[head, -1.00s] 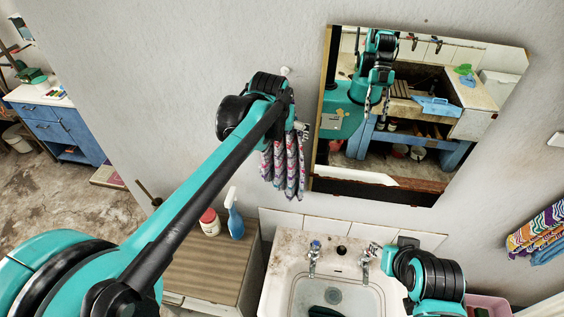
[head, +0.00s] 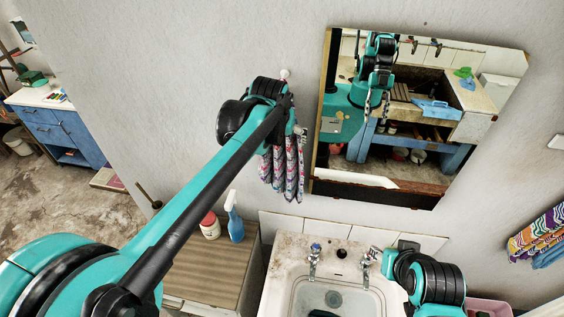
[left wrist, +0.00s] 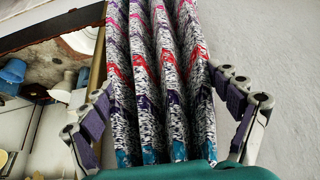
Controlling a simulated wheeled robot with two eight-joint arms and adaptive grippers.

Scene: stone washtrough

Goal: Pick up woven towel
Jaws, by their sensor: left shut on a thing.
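A woven towel (head: 283,172), patterned in white, pink and purple, hangs in folds against the wall below a small round knob (head: 285,74). In the left wrist view the towel (left wrist: 160,95) runs down the middle, with red zigzags and teal ends. My left gripper (left wrist: 165,80) has one finger on each side of it and is shut on it. In the head view my left wrist hides the towel's top, so I cannot tell whether it still hangs from the knob. My right gripper (head: 375,256) is low by the sink taps, small and unclear.
A framed mirror (head: 420,190) is on the wall just right of the towel. Below are a white sink (head: 290,262) and a wooden cabinet (head: 228,272) with a blue spray bottle (head: 235,222) and a red-and-white jar (head: 210,226). Another colourful towel (head: 540,236) hangs at far right.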

